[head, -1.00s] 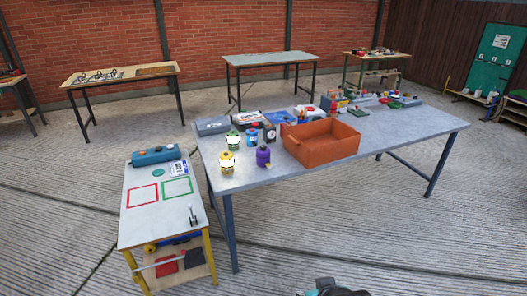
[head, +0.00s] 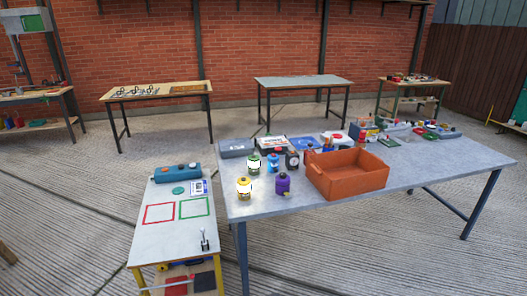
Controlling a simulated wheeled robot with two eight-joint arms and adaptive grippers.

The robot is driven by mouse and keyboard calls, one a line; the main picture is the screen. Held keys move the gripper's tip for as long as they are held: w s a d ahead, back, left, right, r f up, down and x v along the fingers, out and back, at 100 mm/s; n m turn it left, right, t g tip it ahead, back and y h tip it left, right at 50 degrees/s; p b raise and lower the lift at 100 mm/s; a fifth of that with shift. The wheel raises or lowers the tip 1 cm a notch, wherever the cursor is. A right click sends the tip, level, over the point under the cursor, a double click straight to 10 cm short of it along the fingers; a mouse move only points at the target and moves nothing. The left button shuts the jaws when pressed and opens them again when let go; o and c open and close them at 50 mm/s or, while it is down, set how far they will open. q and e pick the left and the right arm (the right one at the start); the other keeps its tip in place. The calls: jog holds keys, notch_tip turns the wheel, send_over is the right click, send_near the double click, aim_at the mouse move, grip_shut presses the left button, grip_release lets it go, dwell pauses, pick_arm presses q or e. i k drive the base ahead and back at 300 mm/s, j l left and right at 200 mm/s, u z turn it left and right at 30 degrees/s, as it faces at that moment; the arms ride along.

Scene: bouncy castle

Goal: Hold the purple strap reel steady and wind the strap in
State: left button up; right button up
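The purple strap reel (head: 283,184) stands upright near the front left of the large grey table (head: 400,188). It is small in the view, with a dark top and a small yellowish part low on its front. I cannot make out its crank or strap. A yellow item (head: 244,188) of similar shape with a white label stands to its left. A green one (head: 254,163) and a blue one (head: 272,161) stand behind. Neither of my grippers shows in the head view, and nothing is touching the reel.
An orange bin (head: 350,176) stands right of the reel. Left is a small white-topped table (head: 150,240) with red and green outlines, a teal box (head: 178,173) and a small lever (head: 204,240). Concrete floor is open in front of the large table.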

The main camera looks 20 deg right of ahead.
aim_at(282, 186)
jog(key=i+l+u, duration=0.1)
jog(key=l+u, duration=0.3)
jog(key=l, duration=0.7)
jog(key=l+u, duration=0.35)
jog(key=l, duration=0.7)
jog(key=k+l, duration=0.1)
jog(key=l, duration=1.55)
jog(key=k+l+u, duration=0.1)
jog(key=l, duration=0.7)
